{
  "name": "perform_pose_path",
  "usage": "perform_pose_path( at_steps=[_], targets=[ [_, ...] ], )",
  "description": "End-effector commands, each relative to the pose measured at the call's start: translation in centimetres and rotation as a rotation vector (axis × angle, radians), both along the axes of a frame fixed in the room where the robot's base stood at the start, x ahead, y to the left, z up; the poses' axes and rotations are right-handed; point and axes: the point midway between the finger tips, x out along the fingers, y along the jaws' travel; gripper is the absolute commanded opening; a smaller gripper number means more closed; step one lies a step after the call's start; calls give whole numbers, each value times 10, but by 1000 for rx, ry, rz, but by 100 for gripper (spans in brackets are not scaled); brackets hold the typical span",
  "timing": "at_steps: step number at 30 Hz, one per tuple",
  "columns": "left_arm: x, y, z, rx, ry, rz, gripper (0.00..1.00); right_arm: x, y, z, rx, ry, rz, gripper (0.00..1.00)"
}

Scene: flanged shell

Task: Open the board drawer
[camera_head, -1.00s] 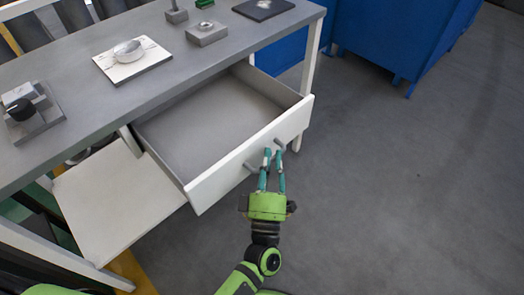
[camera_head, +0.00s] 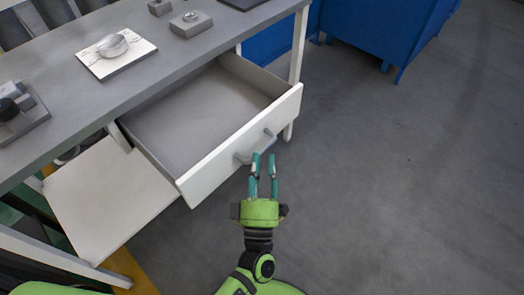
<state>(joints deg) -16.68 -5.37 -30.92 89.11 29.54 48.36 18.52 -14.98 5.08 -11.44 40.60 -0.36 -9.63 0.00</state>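The board drawer (camera_head: 235,150) has a white front and a grey, empty inside. It stands pulled well out from under the grey tabletop. Its grey bar handle (camera_head: 257,146) is on the drawer front. My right gripper is not in view.
The grey table (camera_head: 75,70) carries a white plate with a round metal part (camera_head: 112,46), a grey block (camera_head: 191,24) and a dark-knobbed fixture (camera_head: 20,108). A white lower shelf panel (camera_head: 105,195) is left of the drawer. Blue cabinets (camera_head: 385,30) stand behind. The floor at right is clear.

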Motion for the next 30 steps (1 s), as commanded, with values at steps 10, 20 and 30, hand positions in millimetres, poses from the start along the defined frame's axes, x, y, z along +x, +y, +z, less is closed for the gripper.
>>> perform_pose_path(
  at_steps=[10,20,30],
  targets=[
    [-64,-2,-28,3,5,-1,30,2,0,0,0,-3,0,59],
    [-79,-3,-34,2,0,0,30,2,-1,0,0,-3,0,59],
    [-79,-3,-34,2,0,0,30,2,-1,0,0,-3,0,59]
  ],
)
